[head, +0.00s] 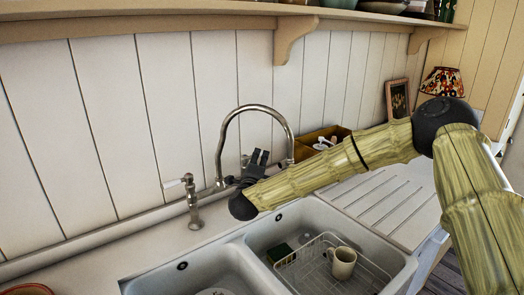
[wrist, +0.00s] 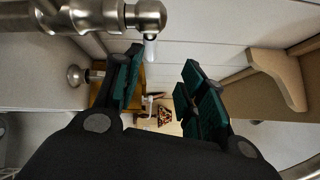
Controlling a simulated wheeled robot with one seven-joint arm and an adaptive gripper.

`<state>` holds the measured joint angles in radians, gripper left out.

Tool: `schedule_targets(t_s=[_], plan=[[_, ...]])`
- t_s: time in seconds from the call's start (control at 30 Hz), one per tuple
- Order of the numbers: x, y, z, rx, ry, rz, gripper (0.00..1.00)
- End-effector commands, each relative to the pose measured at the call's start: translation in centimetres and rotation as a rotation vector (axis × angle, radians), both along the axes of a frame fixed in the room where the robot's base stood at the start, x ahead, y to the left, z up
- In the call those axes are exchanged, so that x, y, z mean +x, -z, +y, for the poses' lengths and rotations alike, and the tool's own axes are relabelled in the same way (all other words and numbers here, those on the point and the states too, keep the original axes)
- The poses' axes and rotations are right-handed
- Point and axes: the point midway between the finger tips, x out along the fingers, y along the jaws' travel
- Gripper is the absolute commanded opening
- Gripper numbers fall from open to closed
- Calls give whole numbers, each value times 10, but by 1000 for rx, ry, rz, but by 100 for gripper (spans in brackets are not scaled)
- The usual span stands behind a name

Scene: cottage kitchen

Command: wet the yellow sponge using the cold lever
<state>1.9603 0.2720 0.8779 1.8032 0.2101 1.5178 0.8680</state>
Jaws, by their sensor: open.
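My gripper (head: 258,160) is open beside the curved chrome tap (head: 222,150), above the back of the sink. In the wrist view its teal fingers (wrist: 160,85) stand apart, with no object clearly held between them. One chrome lever with a white handle (head: 174,183) stands left of the spout. In the wrist view a chrome fitting (wrist: 76,75) lies left of the fingers, and a white-tipped part (wrist: 150,50) shows beyond them; I cannot tell which lever these belong to. No sponge is clearly yellow; a dark green block (head: 280,252) lies in the right basin.
The right basin holds a wire rack (head: 315,275) and a cream mug (head: 342,262). The left basin (head: 190,270) is partly in view. A mustard box (head: 318,138) stands behind the ribbed drainboard (head: 385,200). A shelf bracket (head: 293,35) hangs above the tap.

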Motion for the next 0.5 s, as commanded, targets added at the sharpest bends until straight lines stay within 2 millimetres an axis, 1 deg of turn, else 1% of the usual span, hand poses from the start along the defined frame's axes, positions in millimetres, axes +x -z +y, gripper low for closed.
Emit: schedule_targets(t_s=[0.03,0.2,0.4,0.5], plan=[[11,0,-2,0,2,3,41],[42,2,-5,-1,1,6,41],[65,2,-10,-1,1,7,41],[71,3,-10,-1,-1,7,41]])
